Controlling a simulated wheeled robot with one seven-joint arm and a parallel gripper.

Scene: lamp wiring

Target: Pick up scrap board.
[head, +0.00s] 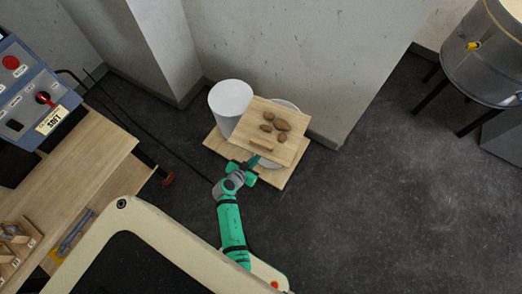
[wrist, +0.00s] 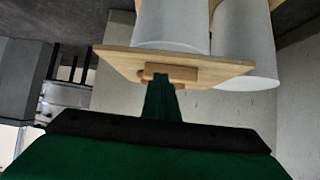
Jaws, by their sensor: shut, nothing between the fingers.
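A square light-wood board (head: 290,112) carries several brown lumps (head: 281,125) and a small wooden bar (head: 261,145) near its near edge. I take it as the scrap board. It lies over a white cylinder (head: 286,104), mostly hidden beneath it. My green gripper (head: 254,161) is at the board's near edge, shut and empty. In the wrist view, which looks upside down, the fingertips (wrist: 161,82) line up with the wooden bar (wrist: 183,75) at the board's edge (wrist: 120,62). I cannot tell whether they touch it.
A taller white cylinder (head: 231,95) stands left of the board. A larger wooden base board (head: 272,179) lies below. Pale walls (head: 290,50) stand close behind. A workbench (head: 85,160) is at left, a metal drum (head: 485,60) at upper right. Dark floor (head: 400,200) is free at right.

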